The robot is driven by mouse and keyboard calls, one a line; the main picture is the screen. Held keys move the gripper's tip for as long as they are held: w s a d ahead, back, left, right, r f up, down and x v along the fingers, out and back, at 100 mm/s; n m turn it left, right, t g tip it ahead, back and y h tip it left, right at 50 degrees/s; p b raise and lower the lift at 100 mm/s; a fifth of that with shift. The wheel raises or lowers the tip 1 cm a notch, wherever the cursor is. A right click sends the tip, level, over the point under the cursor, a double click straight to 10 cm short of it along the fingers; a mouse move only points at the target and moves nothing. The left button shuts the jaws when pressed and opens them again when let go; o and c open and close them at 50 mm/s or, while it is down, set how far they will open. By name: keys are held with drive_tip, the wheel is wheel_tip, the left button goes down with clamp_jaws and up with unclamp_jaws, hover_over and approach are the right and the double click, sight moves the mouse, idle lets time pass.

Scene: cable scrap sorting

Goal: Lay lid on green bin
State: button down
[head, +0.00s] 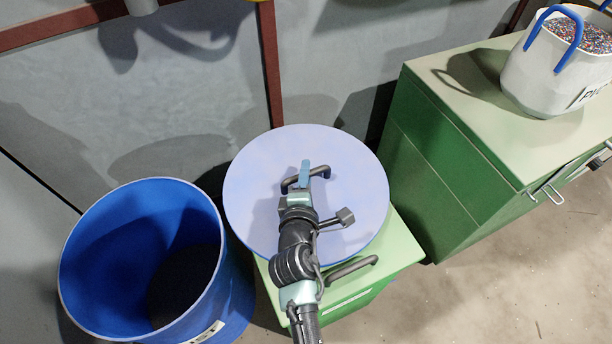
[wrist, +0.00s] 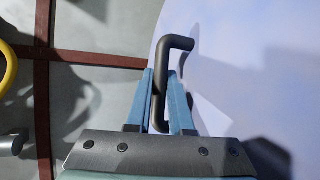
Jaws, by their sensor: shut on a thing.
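The lid (head: 255,220) is a round pale blue disc with a dark bar handle (head: 375,185). My gripper (head: 305,176) is shut on the handle, near its middle in the head view. In the wrist view, the two blue fingers (wrist: 162,90) close on the dark handle (wrist: 180,43), with the pale lid (wrist: 245,70) behind it. The lid is over a green box-like unit (head: 400,250) with a light green top. I cannot tell whether the lid touches it. No round green bin shows; anything straight under the lid is hidden.
An open blue bin (head: 85,225) stands close at the left, near the lid's edge. A green cabinet (head: 440,170) at the right bears a white tub (head: 545,75) of coloured granules. A wall with brown bars is behind. Bare floor (head: 520,280) lies at the lower right.

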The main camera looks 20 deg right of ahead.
drive_tip(key=shift+r, duration=0.15)
drive_tip(key=c, duration=1.2)
unclamp_jaws()
drive_tip(key=shift+f, duration=0.2)
drive_tip(key=shift+c, duration=0.2)
drive_tip(key=o, duration=0.4)
drive_tip(key=shift+o, duration=0.2)
